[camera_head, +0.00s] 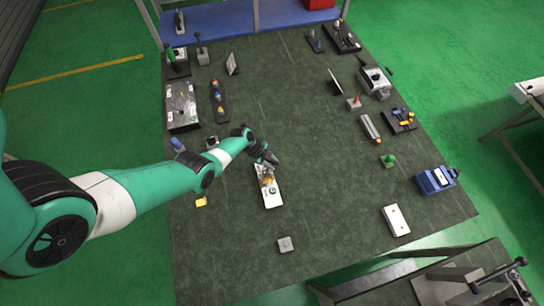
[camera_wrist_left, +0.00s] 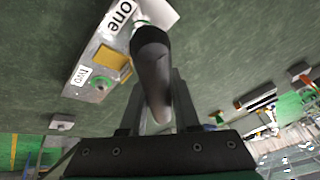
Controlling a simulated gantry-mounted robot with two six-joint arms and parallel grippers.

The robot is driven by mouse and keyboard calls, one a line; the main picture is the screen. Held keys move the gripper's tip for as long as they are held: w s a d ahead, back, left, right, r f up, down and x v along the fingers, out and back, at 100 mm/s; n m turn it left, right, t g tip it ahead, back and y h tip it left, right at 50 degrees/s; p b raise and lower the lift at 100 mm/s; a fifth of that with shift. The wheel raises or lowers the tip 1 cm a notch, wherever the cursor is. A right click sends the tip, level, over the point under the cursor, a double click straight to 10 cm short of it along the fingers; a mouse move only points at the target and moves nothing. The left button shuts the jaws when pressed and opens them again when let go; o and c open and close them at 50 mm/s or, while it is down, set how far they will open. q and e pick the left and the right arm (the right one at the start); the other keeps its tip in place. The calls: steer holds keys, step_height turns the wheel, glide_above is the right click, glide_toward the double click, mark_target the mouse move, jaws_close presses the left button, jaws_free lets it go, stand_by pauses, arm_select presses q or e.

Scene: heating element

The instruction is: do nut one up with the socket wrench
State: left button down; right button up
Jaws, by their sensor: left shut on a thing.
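My left gripper (camera_head: 266,160) is above the far end of a white plate (camera_head: 271,197) near the middle of the table. In the left wrist view, my left gripper (camera_wrist_left: 160,95) is shut on the dark handle of the socket wrench (camera_wrist_left: 152,60). The wrench's far end points down at the plate beside the label "one" (camera_wrist_left: 120,13); it hides nut one, and I cannot tell whether it is seated on it. The label "two" (camera_wrist_left: 83,75) lies near a round metal part with a green ring (camera_wrist_left: 98,85). A yellow-brown block (camera_wrist_left: 112,61) sits between. My right gripper is not in view.
A white box (camera_head: 396,220) and a blue device (camera_head: 435,180) stand at right. Several tools and fixtures line both sides of the table. The table around the plate is mostly clear.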

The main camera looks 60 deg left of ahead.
arm_select(q)
steer(key=shift+s+d+m, duration=0.1)
steer(key=shift+s+m, duration=0.05)
steer(key=shift+m, duration=0.45)
steer(key=shift+s+d+f+m+g+h+b, duration=0.15)
steer(key=shift+m+g+h+b, duration=0.35)
steer(key=shift+m, duration=0.9)
steer(key=shift+d, duration=0.1)
steer(key=shift+r+p, duration=1.05)
steer(key=shift+r, duration=0.25)
